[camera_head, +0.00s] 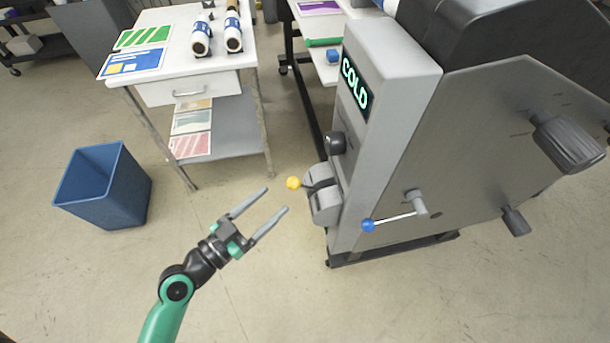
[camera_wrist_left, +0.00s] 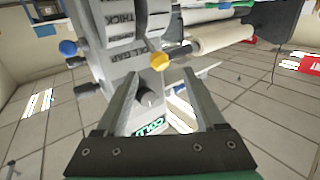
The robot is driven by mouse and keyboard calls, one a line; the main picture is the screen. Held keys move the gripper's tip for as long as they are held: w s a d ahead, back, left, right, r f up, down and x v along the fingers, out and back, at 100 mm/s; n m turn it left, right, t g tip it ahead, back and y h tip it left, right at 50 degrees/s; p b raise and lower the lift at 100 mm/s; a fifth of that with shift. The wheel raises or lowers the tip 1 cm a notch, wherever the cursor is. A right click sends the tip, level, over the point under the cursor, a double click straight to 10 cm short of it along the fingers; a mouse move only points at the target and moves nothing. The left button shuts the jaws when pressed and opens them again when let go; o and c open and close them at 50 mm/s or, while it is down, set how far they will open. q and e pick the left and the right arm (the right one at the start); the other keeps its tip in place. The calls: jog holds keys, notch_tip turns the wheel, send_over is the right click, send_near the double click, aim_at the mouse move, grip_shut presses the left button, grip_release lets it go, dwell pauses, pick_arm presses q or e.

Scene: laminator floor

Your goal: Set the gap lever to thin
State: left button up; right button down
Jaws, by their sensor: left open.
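The gap lever ends in a yellow ball (camera_head: 293,183) and comes out of a grey slotted housing (camera_head: 322,200) on the near face of the laminator. In the left wrist view the yellow ball (camera_wrist_left: 160,61) shows just past and between my fingertips, beside a housing (camera_wrist_left: 124,20) with a plate reading THICK. The lever's exact setting cannot be read. My left gripper (camera_head: 277,199) is open and empty, just short of the yellow ball and apart from it. Its two fingers (camera_wrist_left: 161,78) also show in the left wrist view. My right gripper is not in view.
A blue-ball lever (camera_head: 368,225) sticks out from the laminator's side panel. A black knob (camera_head: 336,143) sits above the housing, below the COLD display (camera_head: 356,88). A blue bin (camera_head: 105,187) and a white table (camera_head: 185,60) stand at left. Floor around my left arm is clear.

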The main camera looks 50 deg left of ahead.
aim_at(298, 179)
pick_arm(q)
jog(key=w+p, duration=0.1)
jog(key=w, duration=0.4)
jog(key=w+p, duration=0.1)
jog(key=w, duration=0.5)
jog(key=shift+a+r, duration=0.1)
jog(key=shift+a, duration=0.1)
jog(key=shift+s, duration=0.1)
grip_shut()
dwell(0.7)
